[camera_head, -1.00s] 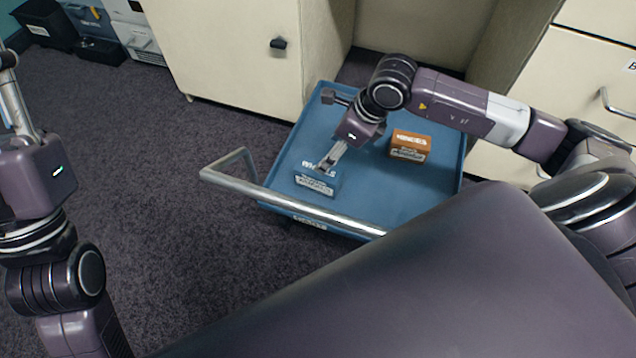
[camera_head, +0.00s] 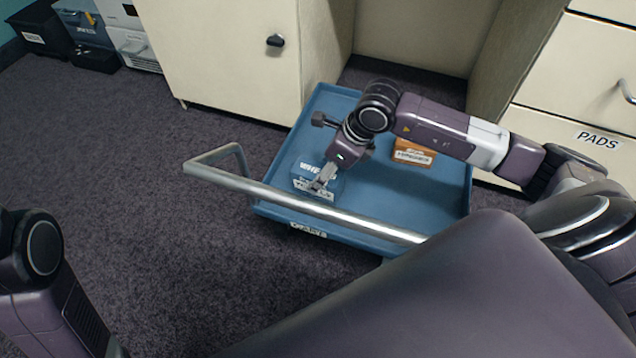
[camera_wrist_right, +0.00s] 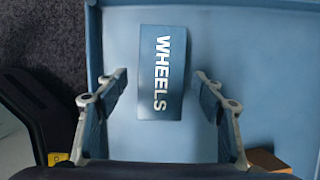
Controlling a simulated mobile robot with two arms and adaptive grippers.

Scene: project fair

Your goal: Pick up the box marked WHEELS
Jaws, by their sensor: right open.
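The blue box marked WHEELS (camera_wrist_right: 161,72) lies in the blue cart tray, and its white lettering faces up in the right wrist view. In the head view the WHEELS box (camera_head: 304,170) is at the tray's near left corner, partly hidden by my right gripper (camera_head: 323,183). In the wrist view my right gripper (camera_wrist_right: 161,92) is open, with one finger on each side of the box's lower part and a gap on both sides. I cannot tell whether the fingertips are down at its height. My left gripper is out of view; only part of that arm shows at the lower left.
The blue tray (camera_head: 405,205) has a metal push handle (camera_head: 290,201) across its near side. An orange-brown box (camera_head: 412,152) lies farther right in it. Cream cabinets (camera_head: 225,50) stand behind, and a drawer is marked PADS (camera_head: 597,139). Carpet to the left is clear.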

